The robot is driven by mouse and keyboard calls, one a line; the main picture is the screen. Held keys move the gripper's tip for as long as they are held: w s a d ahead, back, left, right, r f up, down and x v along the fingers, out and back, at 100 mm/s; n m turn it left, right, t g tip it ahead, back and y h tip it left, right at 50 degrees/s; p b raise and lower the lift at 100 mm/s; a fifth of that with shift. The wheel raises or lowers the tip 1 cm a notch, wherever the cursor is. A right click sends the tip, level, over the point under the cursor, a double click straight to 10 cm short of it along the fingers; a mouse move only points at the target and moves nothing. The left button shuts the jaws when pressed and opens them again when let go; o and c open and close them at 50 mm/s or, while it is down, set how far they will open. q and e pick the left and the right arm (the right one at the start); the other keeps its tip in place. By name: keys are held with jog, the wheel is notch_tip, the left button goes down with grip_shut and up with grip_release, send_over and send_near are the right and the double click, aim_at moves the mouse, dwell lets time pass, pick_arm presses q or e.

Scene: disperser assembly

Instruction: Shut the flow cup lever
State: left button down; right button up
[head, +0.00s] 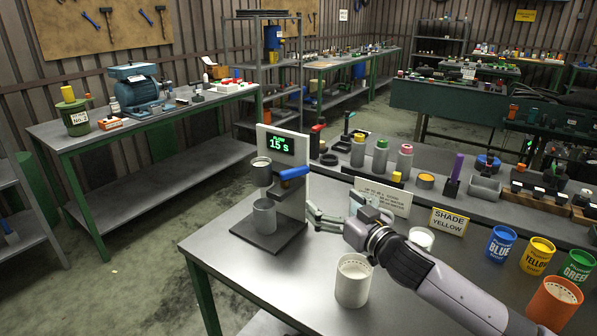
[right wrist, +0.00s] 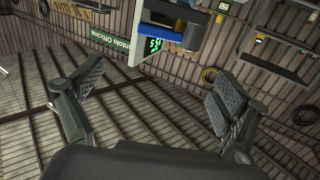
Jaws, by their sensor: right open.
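The flow cup stand with its green "15 S" display (head: 281,144) stands on the near table. Its metal flow cup (head: 261,172) sits at the top, above a grey beaker (head: 264,216) on the dark base. The blue lever (head: 294,173) sticks out to the right of the cup. In the right wrist view the blue lever (right wrist: 165,38) shows near the top centre, beyond the fingers. My right gripper (head: 312,212) is open and empty, to the right of the stand and below the lever, apart from it. It also shows in the right wrist view (right wrist: 150,92). My left gripper is out of view.
A white cup (head: 353,281) stands in front of my right arm, and a smaller white cup (head: 421,239) is behind it. Blue (head: 500,245), yellow (head: 536,256) and green (head: 576,266) paint cans and an orange container (head: 553,305) are at right. A sign (head: 383,196) stands behind my gripper.

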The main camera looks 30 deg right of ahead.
send_near(297, 173)
jog(key=w+p, duration=0.2)
jog(key=w, duration=0.6)
jog(key=shift+w+d+r, duration=0.1)
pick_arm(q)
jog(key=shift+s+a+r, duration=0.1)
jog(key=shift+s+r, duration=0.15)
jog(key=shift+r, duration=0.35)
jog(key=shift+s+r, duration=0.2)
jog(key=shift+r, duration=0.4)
pick_arm(e)
jog(key=shift+w, duration=0.65)
jog(key=shift+c, duration=0.2)
jog(key=c, duration=1.7)
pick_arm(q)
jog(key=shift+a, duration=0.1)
